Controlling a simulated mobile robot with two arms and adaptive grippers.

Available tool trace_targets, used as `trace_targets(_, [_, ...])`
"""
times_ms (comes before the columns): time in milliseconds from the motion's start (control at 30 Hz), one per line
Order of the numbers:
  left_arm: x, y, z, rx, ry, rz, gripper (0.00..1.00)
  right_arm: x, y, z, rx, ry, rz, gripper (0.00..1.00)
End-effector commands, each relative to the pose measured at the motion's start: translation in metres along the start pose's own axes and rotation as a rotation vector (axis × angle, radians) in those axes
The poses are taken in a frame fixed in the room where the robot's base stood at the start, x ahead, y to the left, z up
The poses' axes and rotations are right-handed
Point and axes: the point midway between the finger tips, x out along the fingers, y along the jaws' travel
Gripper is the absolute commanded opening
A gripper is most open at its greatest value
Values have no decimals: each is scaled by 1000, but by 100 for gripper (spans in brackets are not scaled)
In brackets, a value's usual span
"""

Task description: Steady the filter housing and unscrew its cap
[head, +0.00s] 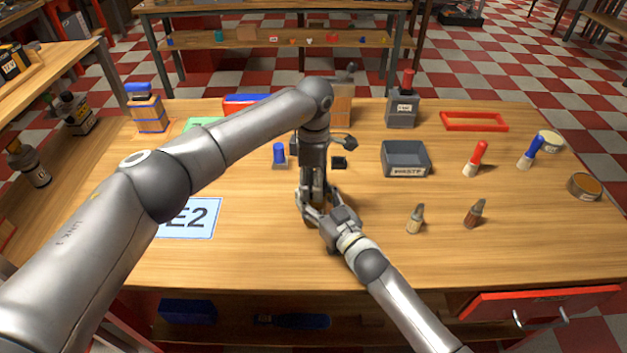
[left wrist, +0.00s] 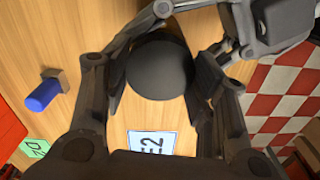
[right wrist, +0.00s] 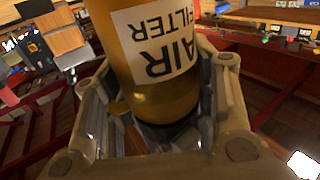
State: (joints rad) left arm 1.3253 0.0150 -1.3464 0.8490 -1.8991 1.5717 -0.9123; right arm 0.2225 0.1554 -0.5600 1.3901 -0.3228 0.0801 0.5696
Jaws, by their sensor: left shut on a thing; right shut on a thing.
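The filter housing (right wrist: 168,95) is an amber cylinder with a white "AIR FILTER" label, which reads upside down in the right wrist view. My right gripper (head: 322,212) is shut on it from the side, one finger on each side of the body. The cap (left wrist: 160,68) is dark and round, seen from above in the left wrist view. My left gripper (head: 313,195) reaches down over it and is shut on it, with fingers on two sides. In the head view the grippers hide nearly all of the housing and cap. The cap's thread is not visible.
A blue-topped object (head: 279,154) stands close left of my left gripper. An "E2" card (head: 190,218) lies at left. The table's front right is clear.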

Motion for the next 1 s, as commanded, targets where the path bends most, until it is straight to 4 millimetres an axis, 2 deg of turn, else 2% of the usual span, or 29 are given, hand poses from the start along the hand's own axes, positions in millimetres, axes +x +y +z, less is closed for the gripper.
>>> trace_targets(767, [-2,2,3,4,-5,8,24,0,-6,0,1,2,-9,0])
trace_targets(800, [-2,2,3,4,-5,8,54,0,-6,0,1,2,-10,0])
trace_targets(967, [-1,1,2,4,-4,7,74,0,-5,0,1,2,-8,0])
trace_targets(1000, [-1,1,2,3,-4,6,74,0,-4,0,1,1,-7,0])
